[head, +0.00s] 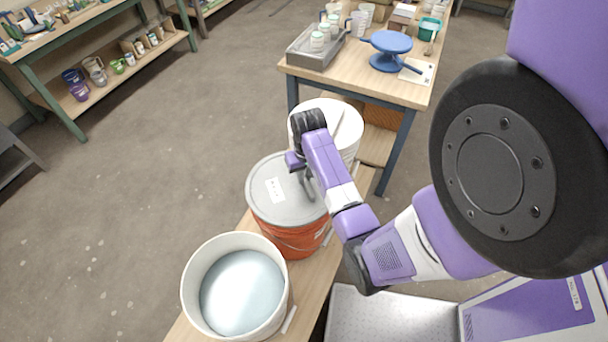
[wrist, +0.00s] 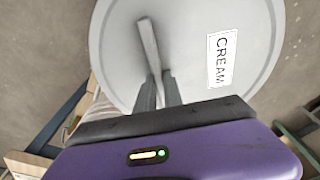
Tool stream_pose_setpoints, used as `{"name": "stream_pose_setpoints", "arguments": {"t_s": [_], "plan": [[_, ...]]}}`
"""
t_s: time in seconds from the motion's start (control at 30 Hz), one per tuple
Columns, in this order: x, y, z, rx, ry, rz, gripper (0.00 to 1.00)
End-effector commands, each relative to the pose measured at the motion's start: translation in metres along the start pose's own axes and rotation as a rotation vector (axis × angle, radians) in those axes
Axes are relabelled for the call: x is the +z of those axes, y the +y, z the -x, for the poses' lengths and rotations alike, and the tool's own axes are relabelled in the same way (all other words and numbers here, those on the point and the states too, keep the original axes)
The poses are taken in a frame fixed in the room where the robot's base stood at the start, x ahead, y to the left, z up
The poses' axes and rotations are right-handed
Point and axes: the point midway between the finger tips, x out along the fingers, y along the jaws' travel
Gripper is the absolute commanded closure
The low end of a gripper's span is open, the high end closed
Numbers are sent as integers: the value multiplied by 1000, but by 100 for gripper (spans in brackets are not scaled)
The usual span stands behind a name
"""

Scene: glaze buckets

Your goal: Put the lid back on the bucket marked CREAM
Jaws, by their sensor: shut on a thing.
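My gripper (head: 307,180) is shut on the bar handle (wrist: 150,45) of a round grey lid (head: 289,208). The lid also shows in the wrist view (wrist: 190,50), where its white label (wrist: 221,60) reads CREAM. In the head view the lid lies level over the top of an orange bucket (head: 290,241), lined up with it. I cannot tell whether it rests on the rim or hangs just above it. Nearer stands an open white bucket (head: 198,301) with pale blue glaze (head: 242,291) inside. No bucket marking is readable.
A white bucket (head: 350,139) with a pale top stands behind the orange one, partly hidden by my arm. The buckets stand in a row on a narrow wooden bench (head: 318,272). A worktable (head: 400,92) with a tray and blue stand is beyond. Floor at left is clear.

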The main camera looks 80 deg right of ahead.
Motion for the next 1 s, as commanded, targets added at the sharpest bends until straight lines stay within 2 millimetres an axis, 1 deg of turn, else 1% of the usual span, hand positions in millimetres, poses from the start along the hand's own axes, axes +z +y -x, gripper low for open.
{"name": "stream_pose_setpoints", "arguments": {"t_s": [0.27,0.3,0.37,0.4,0.43,0.63,0.67,0.7,0.77,1.0], "plan": [[0,0,0,0,1,0,100],[0,0,0,0,1,0,87],[0,0,0,0,1,0,75],[0,0,0,0,1,0,67],[0,0,0,0,1,0,63],[0,0,0,0,1,0,63],[0,0,0,0,0,0,61],[0,0,0,0,0,0,53],[0,0,0,0,0,0,42],[0,0,0,0,0,0,41]]}}
